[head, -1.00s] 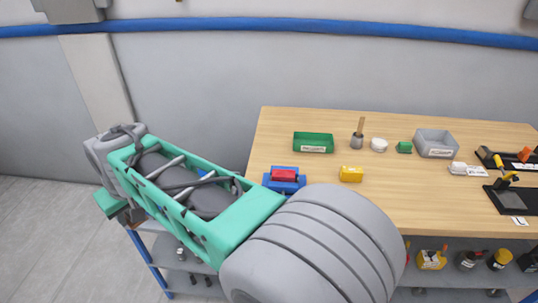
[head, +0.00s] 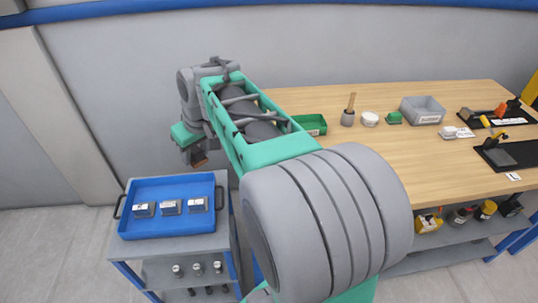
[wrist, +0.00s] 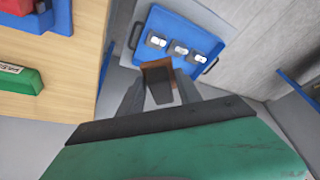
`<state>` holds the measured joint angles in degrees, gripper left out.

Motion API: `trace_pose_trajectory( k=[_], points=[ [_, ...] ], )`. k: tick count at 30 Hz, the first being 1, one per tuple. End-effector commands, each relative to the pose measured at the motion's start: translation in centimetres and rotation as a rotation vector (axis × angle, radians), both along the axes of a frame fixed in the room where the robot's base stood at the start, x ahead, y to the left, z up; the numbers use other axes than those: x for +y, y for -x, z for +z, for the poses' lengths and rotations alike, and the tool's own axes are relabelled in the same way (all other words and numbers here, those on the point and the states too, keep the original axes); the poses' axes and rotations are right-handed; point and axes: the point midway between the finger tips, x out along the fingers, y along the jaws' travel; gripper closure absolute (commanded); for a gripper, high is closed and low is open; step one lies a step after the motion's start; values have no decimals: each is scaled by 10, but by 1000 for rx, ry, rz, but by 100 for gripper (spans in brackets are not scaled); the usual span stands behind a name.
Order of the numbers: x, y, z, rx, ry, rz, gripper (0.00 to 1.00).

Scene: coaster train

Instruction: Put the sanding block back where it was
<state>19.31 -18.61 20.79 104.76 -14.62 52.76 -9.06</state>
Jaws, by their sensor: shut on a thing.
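My gripper (head: 196,157) is shut on a small block with a brown edge and a dark grey face, which looks like the sanding block (wrist: 158,68). The block also shows as a small brown patch in the head view (head: 200,163). In the wrist view, my gripper (wrist: 160,93) has a finger on each side of it. The block is held in the air, between the wooden workbench (head: 430,160) and a blue tray (head: 134,228) on a grey cart. Its underside is hidden.
Three small dark blocks (head: 171,207) with pale labels sit in a row in the tray. On the bench are a green bin (head: 313,124), a grey bin (head: 422,110), a pot with a wooden handle (head: 348,112) and a white round item (head: 369,119). My arm hides the bench's left part.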

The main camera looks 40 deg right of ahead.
Motion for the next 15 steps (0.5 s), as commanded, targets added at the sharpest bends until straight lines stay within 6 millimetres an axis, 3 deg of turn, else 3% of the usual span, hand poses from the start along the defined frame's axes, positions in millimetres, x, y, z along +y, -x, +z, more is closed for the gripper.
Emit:
trace_pose_trajectory(
  k=[1, 3, 9, 12, 15],
  points=[
    [-34, 4, -12, 4, -5, -10, 97],
    [-76, 13, -18, 3, -8, 11, 97],
    [-181, 65, -32, -12, -1, 77, 97],
    [-212, 90, -35, -20, 6, 104, 97],
    [-227, 105, -36, -25, 13, 124, 97]
  ],
)
